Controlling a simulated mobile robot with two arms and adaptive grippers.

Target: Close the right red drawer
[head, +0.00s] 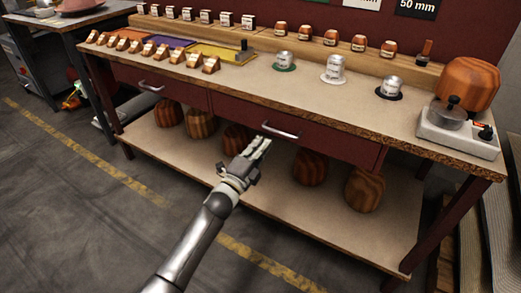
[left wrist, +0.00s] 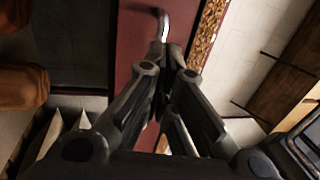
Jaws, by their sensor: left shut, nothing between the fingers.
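The right red drawer (head: 325,142) is a long dark red front under the bench top, with a silver bar handle (head: 281,131). From this angle I cannot tell how far it stands out. My left gripper (head: 264,141) is shut and empty, its tips just below and left of the handle in the head view. In the left wrist view the shut tips (left wrist: 168,58) lie over the red drawer front (left wrist: 133,50), close to the end of the handle (left wrist: 162,22). I cannot tell whether they touch it. My right gripper is out of view.
The left red drawer (head: 178,90) has its own handle. Wooden hat blocks stand on the lower shelf (head: 270,195) below the drawers. The bench top (head: 245,82) carries tins, small blocks and a grey device (head: 458,128) at right. The floor in front is clear.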

